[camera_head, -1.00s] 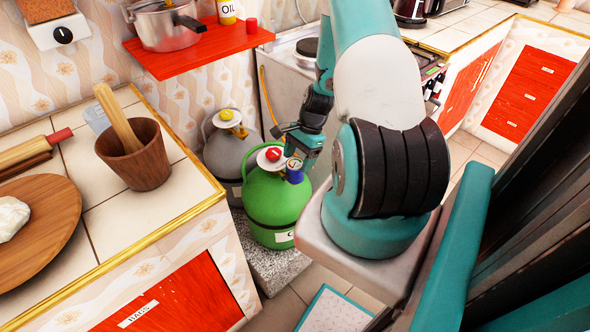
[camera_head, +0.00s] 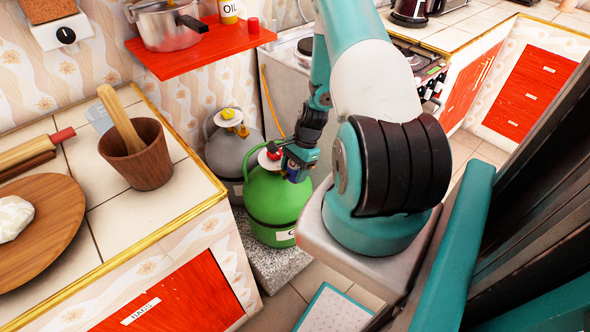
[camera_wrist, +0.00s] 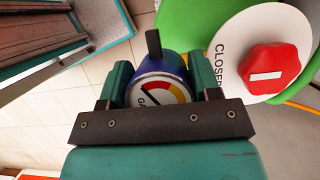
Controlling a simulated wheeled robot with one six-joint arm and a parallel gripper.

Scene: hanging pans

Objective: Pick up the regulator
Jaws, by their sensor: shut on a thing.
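The regulator (camera_wrist: 157,92) shows in the wrist view as a dark blue body with a round gauge and a black stem. My gripper (camera_wrist: 163,84) has its teal fingers on both sides of it, shut on it. In the head view my gripper (camera_head: 297,163) is beside the top of the green gas cylinder (camera_head: 272,208), right of its red knob. There the regulator is mostly hidden, with a little dark blue (camera_head: 293,175) below the fingers. I cannot tell whether it touches the cylinder. The red knob (camera_wrist: 270,70) sits on a white disc marked "CLOSED".
A grey gas cylinder (camera_head: 228,160) stands behind the green one, on the speckled slab (camera_head: 275,268). The tiled counter (camera_head: 190,185) is to the left, with a wooden mortar (camera_head: 140,158). A red shelf (camera_head: 200,50) hangs above. The stove is behind my arm.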

